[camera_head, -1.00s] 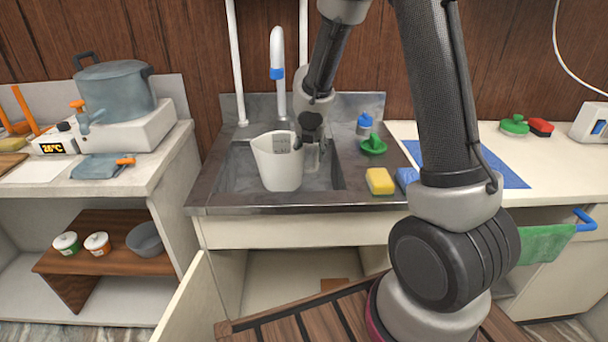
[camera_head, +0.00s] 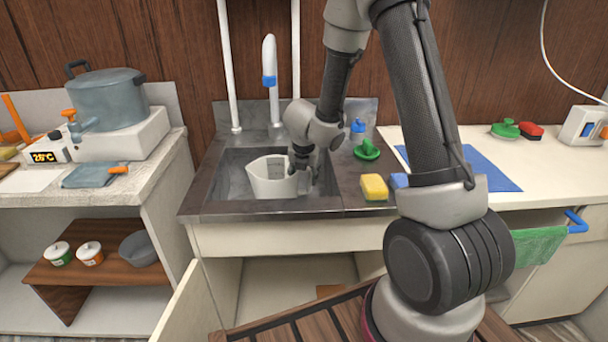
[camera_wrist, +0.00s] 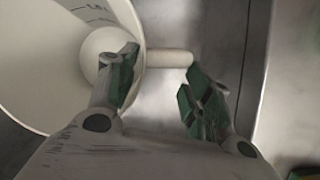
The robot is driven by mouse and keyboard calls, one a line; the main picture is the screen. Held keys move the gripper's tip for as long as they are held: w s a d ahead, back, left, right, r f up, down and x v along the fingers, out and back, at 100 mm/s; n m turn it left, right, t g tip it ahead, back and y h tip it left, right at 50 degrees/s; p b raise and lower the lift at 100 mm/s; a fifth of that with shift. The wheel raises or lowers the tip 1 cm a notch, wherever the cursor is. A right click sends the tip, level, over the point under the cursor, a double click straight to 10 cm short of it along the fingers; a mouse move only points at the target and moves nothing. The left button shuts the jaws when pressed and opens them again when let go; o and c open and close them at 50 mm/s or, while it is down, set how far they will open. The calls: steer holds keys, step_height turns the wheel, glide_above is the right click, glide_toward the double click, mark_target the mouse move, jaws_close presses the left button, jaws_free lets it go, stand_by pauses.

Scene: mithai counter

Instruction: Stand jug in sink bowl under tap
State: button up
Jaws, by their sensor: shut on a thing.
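The white jug (camera_head: 271,178) is upright inside the sink bowl (camera_head: 236,186), below and a little in front of the tap (camera_head: 269,75). Its lower part is in the bowl; whether its base touches the bottom is hidden. My gripper (camera_head: 303,160) is at the jug's right side, shut on its handle. In the wrist view, the jug (camera_wrist: 40,60) fills the upper left, and its handle (camera_wrist: 168,58) runs between the fingers of my gripper (camera_wrist: 158,85).
A yellow sponge (camera_head: 374,187), a green scrubber (camera_head: 367,150) and a blue-capped bottle (camera_head: 357,130) stand right of the bowl. A blue mat (camera_head: 480,174) lies on the right counter. A large pot (camera_head: 110,98) stands at left. The cupboard below is open.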

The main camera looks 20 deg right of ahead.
steer(key=o, duration=1.5)
steer(key=shift+f, duration=0.15)
steer(key=s+d+r+m, duration=0.2)
steer(key=s+r+m, duration=0.25)
steer(key=r, duration=0.45)
steer(key=s+d+r+m, duration=0.25)
steer(key=s+r, duration=0.25)
steer(key=r, duration=0.5)
steer(key=s+d+r+m+y, duration=0.1)
steer(key=s+r+m, duration=0.2)
steer(key=s+m, duration=0.8)
steer(key=s+r+m, duration=0.4)
steer(key=s+m, duration=0.7)
steer(key=s, duration=0.1)
steer(key=shift+d+r+m+y, duration=0.25)
steer(key=shift+d+m+y, duration=0.05)
steer(key=shift+d+y, duration=0.1)
